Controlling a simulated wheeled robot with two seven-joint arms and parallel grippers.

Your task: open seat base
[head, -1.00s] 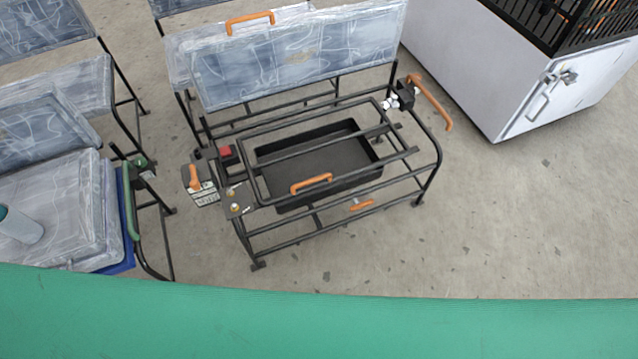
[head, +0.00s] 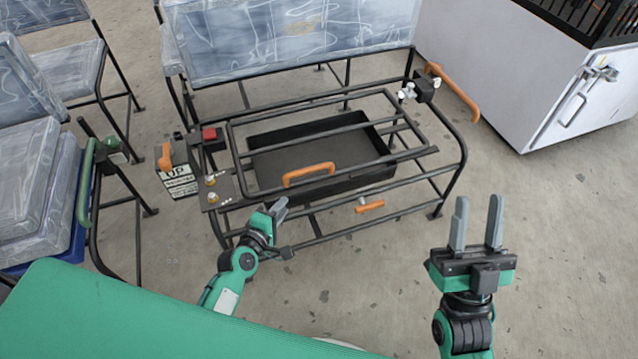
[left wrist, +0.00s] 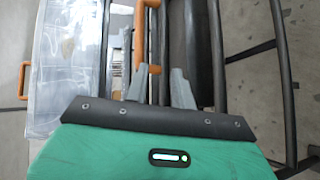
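The seat base is a black metal tube frame (head: 446,172) with a barred top panel over a black tray (head: 262,170). An orange handle (head: 308,174) sits on the panel's front bar. My left gripper (head: 272,211) is in front of the frame, just below and left of this handle, and apart from it. My right gripper (head: 477,222) is open and empty, pointing up, right of the frame's front corner.
A smaller orange handle (head: 369,206) is on the lower front bar. A wrapped backrest (head: 290,40) rises behind. A control box with red button (head: 210,138) is at the left corner, a wrapped chair (head: 35,190) at left, a white cabinet (head: 500,65) at right.

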